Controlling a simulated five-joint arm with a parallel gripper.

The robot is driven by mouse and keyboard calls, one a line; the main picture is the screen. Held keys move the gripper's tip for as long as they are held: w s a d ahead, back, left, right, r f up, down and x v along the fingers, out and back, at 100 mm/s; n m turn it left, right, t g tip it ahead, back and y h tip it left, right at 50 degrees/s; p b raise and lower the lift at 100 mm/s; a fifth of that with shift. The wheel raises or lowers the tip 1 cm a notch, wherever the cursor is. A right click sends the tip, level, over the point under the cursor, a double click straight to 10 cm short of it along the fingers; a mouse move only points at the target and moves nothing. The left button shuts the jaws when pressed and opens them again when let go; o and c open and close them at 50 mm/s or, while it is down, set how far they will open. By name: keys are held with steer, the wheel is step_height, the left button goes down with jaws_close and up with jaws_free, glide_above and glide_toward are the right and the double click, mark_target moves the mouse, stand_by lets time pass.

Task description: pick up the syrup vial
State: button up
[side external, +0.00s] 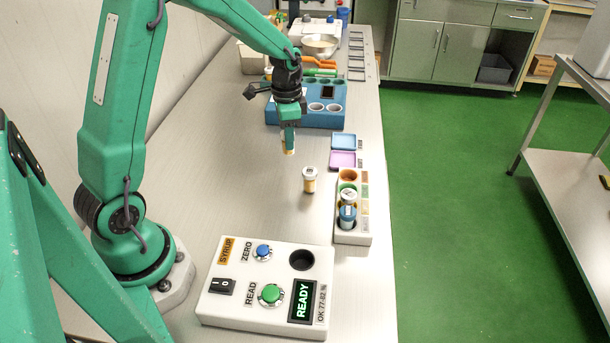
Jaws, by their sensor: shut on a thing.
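My gripper (288,132) points straight down above the bench, left of the sample rack, and is shut on a small pale vial (288,151). Only the vial's lower part with an amber tint shows below the jaws; the rest is hidden. The held vial appears to be clear of the bench top. A second vial (309,180), with a white cap and amber contents, stands upright on the bench in front and to the right of my gripper. I cannot tell from labels which of these is the syrup vial.
A white rack (352,238) with coloured wells holds a white-capped, blue-bottomed vial (348,212). A reader box (230,307) with a dark round well and "READY" display stands in front. Behind are pink and blue trays (343,159) and a blue block (295,117).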

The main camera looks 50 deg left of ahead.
steer(key=s+d+r, duration=0.2)
steer(key=d+r, duration=0.4)
steer(key=d, duration=0.4)
steer(key=shift+s, duration=0.35)
steer(key=s+d+f+m, duration=0.1)
steer(key=s+d+m, duration=0.3)
steer(key=s+d, duration=1)
steer(key=d, duration=0.3)
steer(key=shift+s+d+f+m, duration=0.15)
steer(key=shift+d+m, duration=0.15)
steer(key=shift+d, duration=0.05)
steer(key=shift+f, duration=0.1)
steer(key=shift+f, duration=2.8)
